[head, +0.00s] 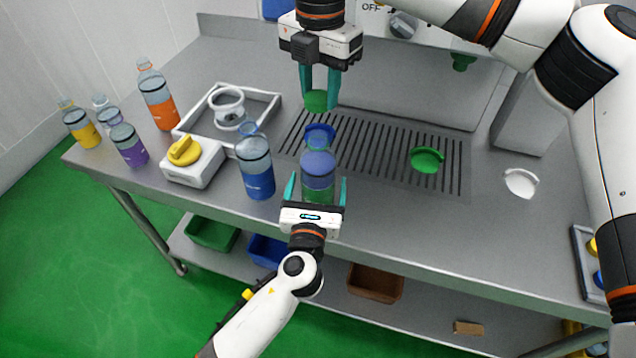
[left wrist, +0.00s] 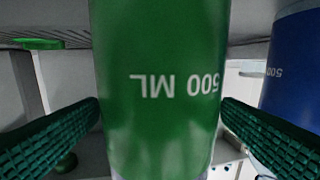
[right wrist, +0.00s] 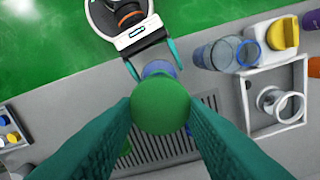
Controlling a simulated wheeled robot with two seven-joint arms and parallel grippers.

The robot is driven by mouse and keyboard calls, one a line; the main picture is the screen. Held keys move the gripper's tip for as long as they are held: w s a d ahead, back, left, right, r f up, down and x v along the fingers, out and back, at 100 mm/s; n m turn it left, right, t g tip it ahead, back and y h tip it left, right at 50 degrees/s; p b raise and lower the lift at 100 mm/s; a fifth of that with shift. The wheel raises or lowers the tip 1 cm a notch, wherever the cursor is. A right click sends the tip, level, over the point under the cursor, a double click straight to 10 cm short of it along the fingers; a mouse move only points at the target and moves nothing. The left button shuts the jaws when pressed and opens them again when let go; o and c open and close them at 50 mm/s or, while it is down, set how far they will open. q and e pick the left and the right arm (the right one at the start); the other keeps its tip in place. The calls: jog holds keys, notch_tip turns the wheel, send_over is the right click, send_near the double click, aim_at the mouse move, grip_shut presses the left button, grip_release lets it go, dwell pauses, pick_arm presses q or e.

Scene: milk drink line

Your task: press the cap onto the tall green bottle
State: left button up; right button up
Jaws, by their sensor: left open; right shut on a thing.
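The tall green bottle (head: 318,190) stands upright near the front of the table, its clear bluish upper part showing above the green. My left gripper (head: 316,190) is open, with one finger on each side of it. The left wrist view shows the green bottle wall (left wrist: 160,110) marked 500 ML between the fingers. My right gripper (head: 319,97) is shut on a green cap (head: 316,101) and holds it above and behind the bottle's mouth, apart from it. In the right wrist view the cap (right wrist: 160,108) hides much of the bottle.
A blue bottle (head: 256,172) stands close to the left of the green one. A white block with a yellow knob (head: 184,151) and a grey tray (head: 267,97) lie further left. Another green round piece (head: 427,160) lies on the slotted grate (head: 385,175).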

aim_at(320, 134)
pick_arm(q)
jog(key=shift+w+d, duration=0.2)
jog(key=shift+w, duration=1.35)
jog(key=c, duration=1.5)
pick_arm(e)
jog(key=shift+f, duration=2.45)
jog(key=shift+f, duration=0.1)
jog(key=shift+f, duration=0.8)
jog(key=shift+f, duration=0.65)
